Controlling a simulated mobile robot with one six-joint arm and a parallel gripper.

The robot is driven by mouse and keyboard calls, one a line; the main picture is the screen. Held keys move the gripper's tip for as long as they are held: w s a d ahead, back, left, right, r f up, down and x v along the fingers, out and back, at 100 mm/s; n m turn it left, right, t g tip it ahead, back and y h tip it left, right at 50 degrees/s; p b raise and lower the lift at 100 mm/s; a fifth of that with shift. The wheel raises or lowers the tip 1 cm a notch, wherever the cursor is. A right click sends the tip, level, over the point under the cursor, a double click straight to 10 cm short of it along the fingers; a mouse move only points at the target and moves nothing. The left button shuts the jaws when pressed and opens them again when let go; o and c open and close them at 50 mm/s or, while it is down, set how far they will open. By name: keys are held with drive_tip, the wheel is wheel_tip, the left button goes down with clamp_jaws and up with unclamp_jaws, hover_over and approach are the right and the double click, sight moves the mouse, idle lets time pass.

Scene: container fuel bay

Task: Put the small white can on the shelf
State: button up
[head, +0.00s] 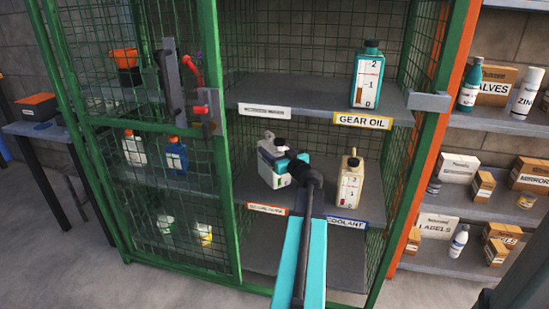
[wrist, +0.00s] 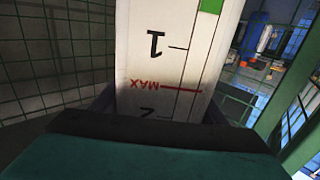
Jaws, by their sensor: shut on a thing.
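The small white can (head: 270,170) has a dark cap and is inside the green cage, over the left part of the middle shelf (head: 328,207). My gripper (head: 286,168) reaches in from the front and is shut on it. In the wrist view the white can (wrist: 165,75) fills the space between the jaws (wrist: 160,115), with scale marks, a red MAX line and a green patch showing upside down. The can looks about upright. I cannot tell whether its base touches the shelf. An orange-edged label (head: 266,209) is below it on the shelf edge.
A cream can (head: 350,183) stands to the right above the COOLANT label (head: 346,222). A teal can (head: 367,80) stands on the upper shelf above GEAR OIL (head: 362,121). The mesh door (head: 150,160) is at left, an orange-green post (head: 425,150) at right.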

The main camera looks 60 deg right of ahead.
drive_tip(key=shift+r, duration=0.1)
drive_tip(key=shift+f+b, duration=0.3)
drive_tip(key=shift+f, duration=1.6)
drive_tip(key=o, duration=2.1)
drive_tip(key=shift+v, duration=6.1)
drive_tip(key=shift+w, duration=0.1)
